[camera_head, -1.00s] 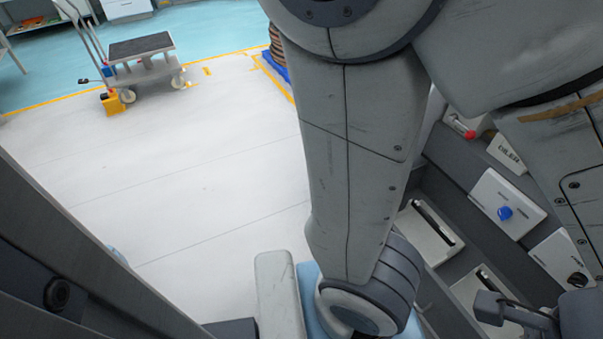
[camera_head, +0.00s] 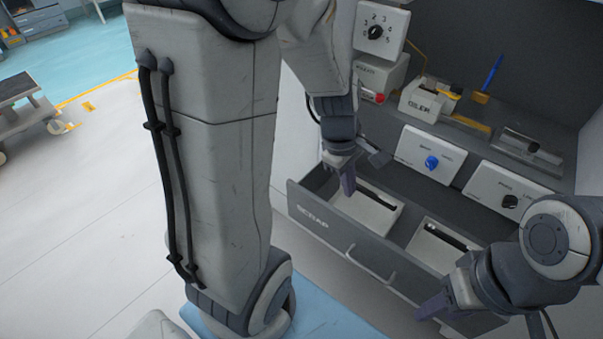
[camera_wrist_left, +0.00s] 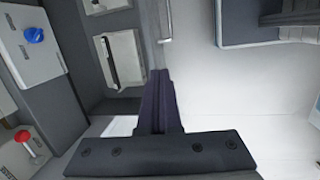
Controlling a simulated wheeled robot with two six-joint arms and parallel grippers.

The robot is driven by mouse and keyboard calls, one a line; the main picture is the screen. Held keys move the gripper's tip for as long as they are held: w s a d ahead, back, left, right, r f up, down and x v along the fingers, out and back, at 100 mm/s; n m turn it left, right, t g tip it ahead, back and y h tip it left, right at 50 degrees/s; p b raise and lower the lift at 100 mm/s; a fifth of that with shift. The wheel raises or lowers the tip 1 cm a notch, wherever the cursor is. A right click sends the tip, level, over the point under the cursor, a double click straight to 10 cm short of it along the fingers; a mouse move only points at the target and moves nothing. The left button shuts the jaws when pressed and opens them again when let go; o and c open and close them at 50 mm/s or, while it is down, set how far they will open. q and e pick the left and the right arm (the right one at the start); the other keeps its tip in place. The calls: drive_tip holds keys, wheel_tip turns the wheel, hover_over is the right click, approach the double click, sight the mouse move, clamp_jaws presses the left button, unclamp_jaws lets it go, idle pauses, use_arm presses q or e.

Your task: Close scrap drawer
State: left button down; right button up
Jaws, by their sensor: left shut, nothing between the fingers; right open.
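The scrap drawer (camera_head: 306,222) is pulled open from the grey station, with "SCRAP" on its dark front and a bar handle (camera_head: 371,266). It holds white trays with dark slots. My left gripper (camera_head: 347,184) is shut and empty, over the drawer's left part near a tray (camera_head: 380,216). In the left wrist view the shut fingers (camera_wrist_left: 159,76) overlap the drawer's front edge near the handle (camera_wrist_left: 165,20); contact cannot be told. My right gripper (camera_head: 432,308) is open at the drawer's right front, partly hidden by its own wrist.
Above the drawer are a panel with a blue knob (camera_head: 431,162), a panel with a black knob (camera_head: 510,201), and a box marked "OILER" (camera_head: 424,102). A red button (camera_head: 379,98) sits at the left. A cart (camera_head: 25,105) stands far left; the floor between is clear.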

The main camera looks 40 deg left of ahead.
use_arm(q)
drive_tip(key=w+a+f+n+b, duration=0.1)
drive_tip(key=a+f+n, duration=0.2)
drive_tip(key=a+n, duration=0.25)
drive_tip(key=a+f+n+b, duration=0.1)
drive_tip(key=a+f+n, duration=0.25)
drive_tip(key=a, duration=0.25)
drive_tip(key=n+t+y+b, duration=0.1)
drive_tip(key=n+y+b, duration=0.1)
drive_tip(key=n, duration=0.7)
approach(287, 185)
drive_tip(key=s+d+r, duration=0.2)
drive_tip(key=s+r, duration=0.1)
drive_tip(key=s, duration=0.3)
drive_tip(key=shift+n, duration=0.3)
drive_tip(key=shift+w+a+f+b, duration=0.1)
drive_tip(key=shift+w+f+b, duration=0.75)
drive_tip(key=shift+f, duration=0.7)
drive_tip(key=shift+w+f+b, duration=0.45)
drive_tip(key=shift+w+f, duration=0.75)
drive_tip(key=shift+f, duration=0.4)
drive_tip(key=shift+w+a+f+b, duration=0.1)
drive_tip(key=shift+w+f+b, duration=0.75)
drive_tip(key=shift+f, duration=0.7)
use_arm(e)
wheel_tip(287, 185, down, 9)
use_arm(q)
drive_tip(key=shift+w, duration=0.15)
